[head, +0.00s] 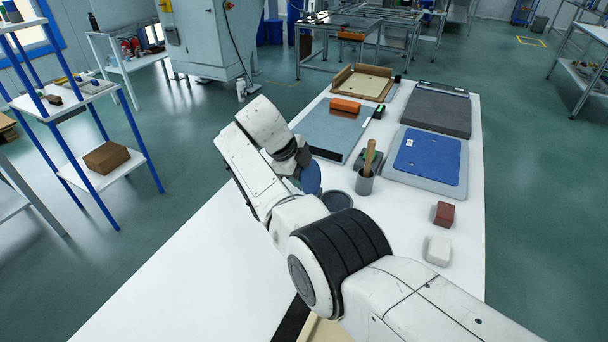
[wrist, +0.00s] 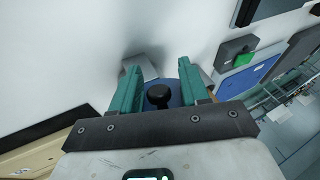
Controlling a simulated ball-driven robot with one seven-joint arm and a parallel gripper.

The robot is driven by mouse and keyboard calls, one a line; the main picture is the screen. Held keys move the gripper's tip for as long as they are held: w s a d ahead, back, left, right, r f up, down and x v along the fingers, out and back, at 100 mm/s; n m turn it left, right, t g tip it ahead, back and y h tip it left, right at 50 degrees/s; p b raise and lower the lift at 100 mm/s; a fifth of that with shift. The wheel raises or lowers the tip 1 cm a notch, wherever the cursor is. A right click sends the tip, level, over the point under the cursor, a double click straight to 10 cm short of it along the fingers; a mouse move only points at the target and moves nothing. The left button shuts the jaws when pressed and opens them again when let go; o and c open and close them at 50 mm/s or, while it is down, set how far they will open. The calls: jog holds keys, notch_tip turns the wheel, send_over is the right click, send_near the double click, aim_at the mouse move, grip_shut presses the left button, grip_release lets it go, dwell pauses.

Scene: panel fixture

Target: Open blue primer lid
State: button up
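The primer lid is a blue disc (head: 311,178) standing steeply tilted at the left rim of a small grey pot (head: 338,201) in the head view. The pot's mouth is uncovered, and my arm hides part of the pot. My gripper (head: 298,168) is just left of the lid, facing it. In the wrist view its green fingers (wrist: 163,80) stand apart on either side of the lid's black knob (wrist: 158,95). A gap shows beside the knob, and the fingers do not appear to press on it. The blue lid (wrist: 174,97) shows behind the knob.
A grey cup with a wooden-handled tool (head: 366,178) stands right of the pot. A blue pad on a grey panel (head: 428,160), a red block (head: 444,214) and a white block (head: 438,250) lie farther right. The white table (head: 190,285) is clear at the left front.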

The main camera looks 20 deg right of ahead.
jog(key=shift+r, duration=0.1)
jog(key=w+v, duration=0.1)
jog(key=v, duration=0.9)
jog(key=shift+s+a+r, duration=0.2)
jog(key=shift+s+r, duration=0.05)
jog(key=shift+s, duration=0.3)
